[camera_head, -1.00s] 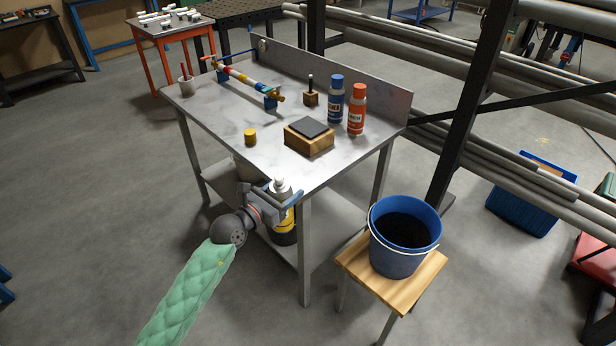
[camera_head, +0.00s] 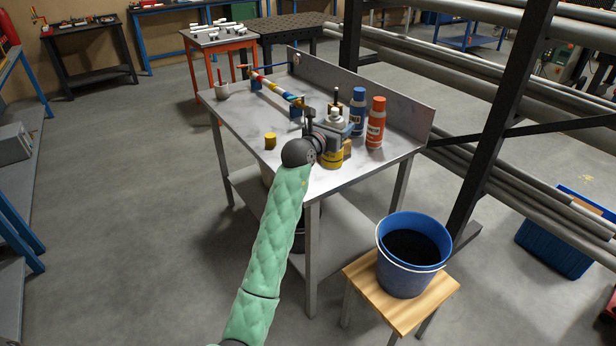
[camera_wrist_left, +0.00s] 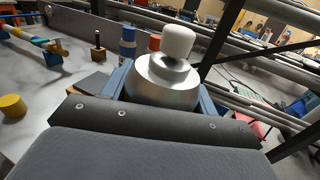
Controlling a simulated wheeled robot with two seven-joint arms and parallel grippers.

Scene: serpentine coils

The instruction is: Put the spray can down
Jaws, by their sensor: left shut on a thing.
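The spray can (camera_head: 332,157) has a white cap, a silver shoulder and a yellow lower body. My left gripper (camera_head: 336,132) is shut around it, and the can is upright over the front part of the metal table (camera_head: 240,115). I cannot tell whether its base touches the tabletop. In the left wrist view the can's silver shoulder (camera_wrist_left: 160,82) and white cap show between the blue fingers; its lower body is hidden. My right gripper is not in view.
A wooden block with a dark pad (camera_head: 347,148) is mostly hidden behind the can. A blue can (camera_head: 357,112) and an orange can (camera_head: 375,125) stand to the right. A yellow cylinder (camera_head: 270,141) stands to the left. A blue bucket (camera_head: 408,275) sits on a stool in front.

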